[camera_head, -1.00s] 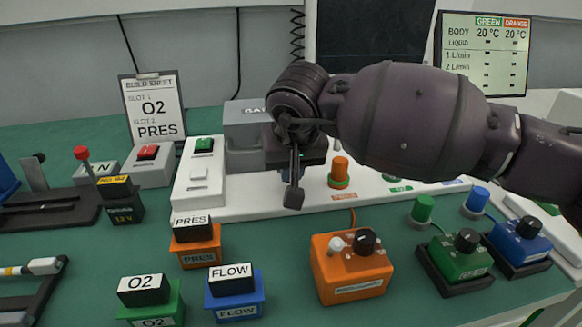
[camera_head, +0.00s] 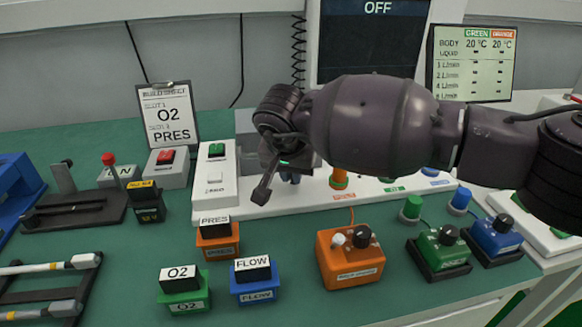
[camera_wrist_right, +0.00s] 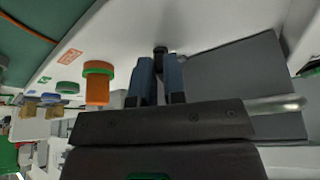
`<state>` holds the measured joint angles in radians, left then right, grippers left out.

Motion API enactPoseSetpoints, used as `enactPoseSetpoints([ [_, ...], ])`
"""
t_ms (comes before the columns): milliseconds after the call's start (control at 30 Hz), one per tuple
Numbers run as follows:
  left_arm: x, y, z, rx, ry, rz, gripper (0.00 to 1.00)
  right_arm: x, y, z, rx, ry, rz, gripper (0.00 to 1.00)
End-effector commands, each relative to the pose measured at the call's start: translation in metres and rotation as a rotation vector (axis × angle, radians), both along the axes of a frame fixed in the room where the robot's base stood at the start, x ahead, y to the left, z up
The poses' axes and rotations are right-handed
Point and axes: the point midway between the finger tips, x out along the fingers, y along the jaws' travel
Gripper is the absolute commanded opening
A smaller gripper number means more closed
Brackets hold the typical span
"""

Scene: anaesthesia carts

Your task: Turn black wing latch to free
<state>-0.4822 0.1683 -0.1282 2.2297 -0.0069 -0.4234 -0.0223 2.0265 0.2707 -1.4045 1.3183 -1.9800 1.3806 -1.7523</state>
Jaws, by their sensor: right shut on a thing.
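My right gripper (camera_head: 288,172) is at the grey box behind the white console, and my wrist hides most of the box front. In the right wrist view its two blue-grey fingers (camera_wrist_right: 160,68) point at a pale surface. They are shut on a small black part, the black wing latch (camera_wrist_right: 160,51), of which only the end shows between the fingertips. The latch is hidden in the head view, and I cannot tell its exact angle. The grey box (camera_head: 244,122) shows only at its left edge. My left gripper is not in view.
An orange knob (camera_head: 339,178) stands on the white console (camera_head: 300,204) close right of the gripper. Orange (camera_head: 350,262), green (camera_head: 442,254) and blue (camera_head: 497,237) knob boxes stand in front. Labelled blocks, including FLOW (camera_head: 255,283), sit on the green table.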

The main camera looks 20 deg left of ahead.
Motion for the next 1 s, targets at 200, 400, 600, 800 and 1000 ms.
enactPoseSetpoints([
  [200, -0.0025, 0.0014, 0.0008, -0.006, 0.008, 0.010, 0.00, -0.0004, 0.0015, 0.0010, -0.001, -0.001, -0.068, 0.00],
  [400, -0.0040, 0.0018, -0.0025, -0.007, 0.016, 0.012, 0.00, -0.0006, 0.0018, -0.0009, 0.000, 0.002, -0.086, 0.00],
  [600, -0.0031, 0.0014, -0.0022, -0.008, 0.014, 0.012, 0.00, -0.0005, 0.0017, -0.0015, -0.001, 0.003, -0.086, 0.00],
  [800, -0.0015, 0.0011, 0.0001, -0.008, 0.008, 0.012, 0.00, -0.0005, 0.0017, -0.0015, -0.001, 0.003, -0.085, 0.28],
  [1000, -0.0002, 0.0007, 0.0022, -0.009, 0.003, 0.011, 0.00, -0.0003, 0.0018, -0.0009, 0.000, 0.002, -0.084, 0.37],
])
